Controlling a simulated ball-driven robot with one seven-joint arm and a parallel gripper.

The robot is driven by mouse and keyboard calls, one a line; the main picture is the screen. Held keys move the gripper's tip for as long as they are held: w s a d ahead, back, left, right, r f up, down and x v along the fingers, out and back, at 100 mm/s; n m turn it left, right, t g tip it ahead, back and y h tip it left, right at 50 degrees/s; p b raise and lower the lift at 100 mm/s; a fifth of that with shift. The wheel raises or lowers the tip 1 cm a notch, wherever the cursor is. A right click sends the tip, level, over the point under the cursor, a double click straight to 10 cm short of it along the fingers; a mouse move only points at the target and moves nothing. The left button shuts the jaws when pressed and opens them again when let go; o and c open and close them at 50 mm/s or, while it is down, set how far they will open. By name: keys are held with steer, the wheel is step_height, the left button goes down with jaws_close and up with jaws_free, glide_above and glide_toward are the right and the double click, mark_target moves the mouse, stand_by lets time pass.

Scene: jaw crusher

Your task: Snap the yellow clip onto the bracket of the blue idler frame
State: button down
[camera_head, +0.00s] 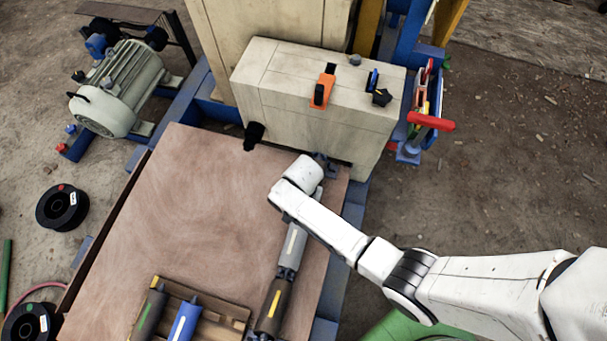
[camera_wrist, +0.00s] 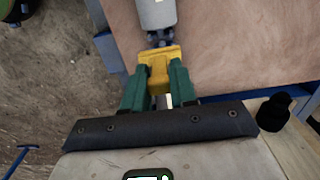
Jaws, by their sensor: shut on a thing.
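My gripper (camera_wrist: 159,88), with green fingers, is shut on the yellow clip (camera_wrist: 158,62) in the wrist view. The clip's far edge is at the small dark fitting on the end of a grey roller (camera_wrist: 157,12); I cannot tell whether they touch or are snapped together. In the head view the grey roller (camera_head: 291,247) lies along the right side of the wooden board, and my arm hides the clip and fingers. Blue frame parts (camera_head: 353,215) show along the board's right edge. I cannot make out the bracket clearly.
The brown board (camera_head: 200,210) is mostly clear. A wooden tray (camera_head: 212,318) with tools stands at its front. A beige housing (camera_head: 310,115), with an orange tool (camera_head: 322,88) on top, rises behind. A dark knob (camera_head: 253,135) juts out from it. A red handle (camera_head: 431,121) is at right.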

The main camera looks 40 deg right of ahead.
steer(key=shift+f+b, duration=2.35)
steer(key=shift+f, duration=0.55)
steer(key=shift+f+b, duration=0.8)
steer(key=shift+f, duration=0.5)
steer(key=shift+r, duration=0.2)
steer(key=shift+r+p, duration=0.9)
steer(key=shift+p, duration=0.15)
stand_by(1.5)
steer(key=shift+f+b, duration=0.65)
steer(key=shift+f, duration=0.3)
